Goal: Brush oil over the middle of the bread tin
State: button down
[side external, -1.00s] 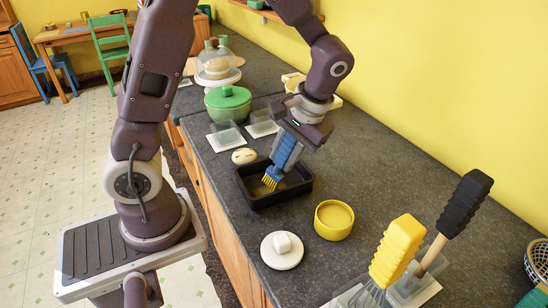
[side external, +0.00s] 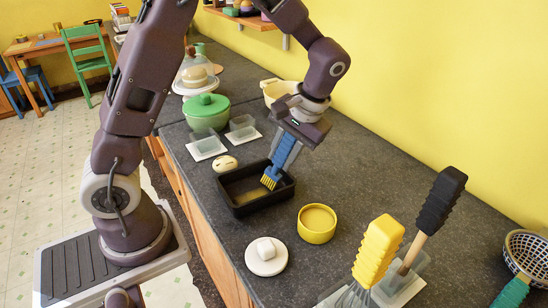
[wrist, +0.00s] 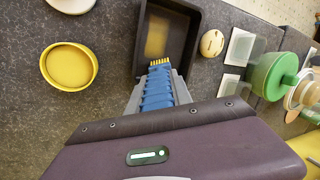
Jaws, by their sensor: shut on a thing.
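The black bread tin (side external: 235,207) stands on the dark counter, open side up. A yellowish oily patch (wrist: 158,36) shows on its floor in the wrist view. My gripper (side external: 284,157) is shut on the blue handle of the brush (side external: 282,161), tilted with its yellow bristles down inside the tin, toward its right, wall-side part. In the wrist view the bristles (wrist: 160,61) lie at the near end of the patch; whether they touch the floor is hard to tell. The yellow bowl (side external: 317,236) of amber oil stands right of the tin.
A cream roundish item (side external: 225,163), glassy containers (side external: 208,146) and a green pot (side external: 206,112) stand left of the tin. Yellow- and black-handled tools (side external: 378,248) stand at the front right.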

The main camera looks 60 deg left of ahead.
jog(key=shift+w+d, duration=0.1)
jog(key=shift+w, duration=0.9)
jog(key=shift+r, duration=0.1)
notch_tip(320, 180, up, 7)
dwell(0.3)
